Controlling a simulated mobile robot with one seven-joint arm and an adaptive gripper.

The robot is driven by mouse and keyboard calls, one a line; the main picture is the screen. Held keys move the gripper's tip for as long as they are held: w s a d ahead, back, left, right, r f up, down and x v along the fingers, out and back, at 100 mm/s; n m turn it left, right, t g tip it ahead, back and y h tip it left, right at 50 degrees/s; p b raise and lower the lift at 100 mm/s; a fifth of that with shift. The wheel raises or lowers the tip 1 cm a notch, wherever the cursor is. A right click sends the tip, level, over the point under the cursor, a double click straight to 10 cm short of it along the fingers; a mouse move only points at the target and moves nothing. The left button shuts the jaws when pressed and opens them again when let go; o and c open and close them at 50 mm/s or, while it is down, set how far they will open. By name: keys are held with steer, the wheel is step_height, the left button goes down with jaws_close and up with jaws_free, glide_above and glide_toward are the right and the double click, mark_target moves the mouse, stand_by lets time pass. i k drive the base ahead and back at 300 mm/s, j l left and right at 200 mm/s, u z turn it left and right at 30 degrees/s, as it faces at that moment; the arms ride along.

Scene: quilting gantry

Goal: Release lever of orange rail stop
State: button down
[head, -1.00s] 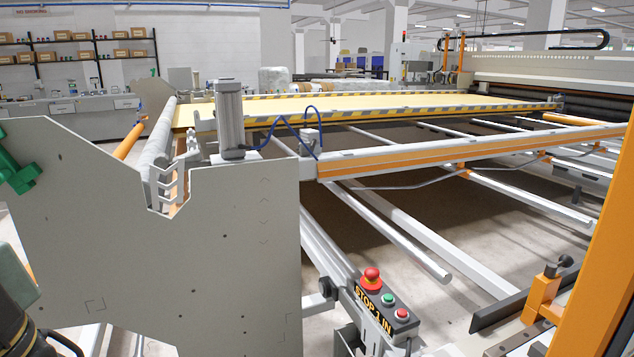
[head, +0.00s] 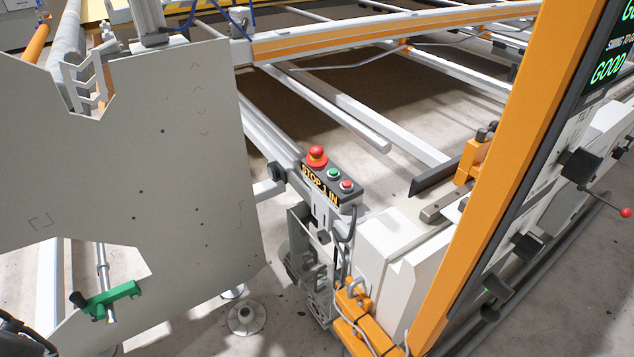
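The orange rail stop (head: 472,162) stands upright on a short metal rail (head: 442,206), right of centre in the head view. A dark lever or knob (head: 484,134) sits at its top. A dark flat bar (head: 432,178) extends to the left beside the stop. The lever's exact position, locked or released, is too small to tell. My gripper is not in view.
A large orange upright (head: 505,185) stands close to the right of the stop. A control box (head: 333,186) with a red mushroom button is left of it. A large grey plate (head: 150,165) fills the left, with a green clamp (head: 110,299) below.

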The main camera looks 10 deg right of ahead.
mark_target(481, 136)
steer(key=k+j+z, duration=0.25)
steer(key=j, duration=0.15)
steer(key=j+z, duration=0.25)
steer(key=j, duration=0.2)
steer(key=k+j+z, duration=0.25)
steer(key=k+l, duration=0.1)
steer(key=l, duration=0.9)
steer(key=i+l, duration=0.1)
steer(key=l, duration=0.3)
steer(key=i+l+z, duration=0.1)
steer(key=l, duration=0.3)
steer(key=i+l, duration=0.15)
steer(key=l, duration=0.25)
steer(key=i+l+z, duration=0.15)
steer(key=i+l, duration=0.7)
steer(key=i, duration=0.2)
